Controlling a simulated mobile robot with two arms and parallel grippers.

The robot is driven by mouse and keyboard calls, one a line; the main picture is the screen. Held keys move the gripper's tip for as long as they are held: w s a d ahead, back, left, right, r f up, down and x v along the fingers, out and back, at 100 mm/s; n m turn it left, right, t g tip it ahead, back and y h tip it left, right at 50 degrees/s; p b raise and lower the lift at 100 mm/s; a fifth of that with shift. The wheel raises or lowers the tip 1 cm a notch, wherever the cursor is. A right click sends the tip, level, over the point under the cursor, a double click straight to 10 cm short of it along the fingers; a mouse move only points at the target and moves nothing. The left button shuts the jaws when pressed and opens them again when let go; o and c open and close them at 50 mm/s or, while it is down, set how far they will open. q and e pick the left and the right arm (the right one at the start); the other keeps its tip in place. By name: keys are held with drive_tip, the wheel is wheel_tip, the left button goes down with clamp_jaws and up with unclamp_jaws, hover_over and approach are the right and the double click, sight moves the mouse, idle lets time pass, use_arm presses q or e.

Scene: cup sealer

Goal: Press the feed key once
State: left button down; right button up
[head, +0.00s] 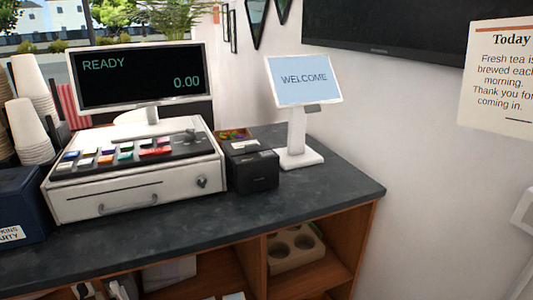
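A small black box that looks like a receipt printer (253,172) stands on the dark counter, just right of the white cash register (135,190). A feed key cannot be made out on it at this size. The register has a panel of coloured keys (112,155) on its sloped top, and its drawer is shut. The screen (140,78) above it reads READY and 0.00. Neither of my grippers is in view.
A white stand with a WELCOME display (303,80) is right of the printer. Stacked cups (32,130) and a dark blue box (20,205) are at the left. The counter's front strip (290,203) is clear. Open shelves below hold a cup carrier (293,262).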

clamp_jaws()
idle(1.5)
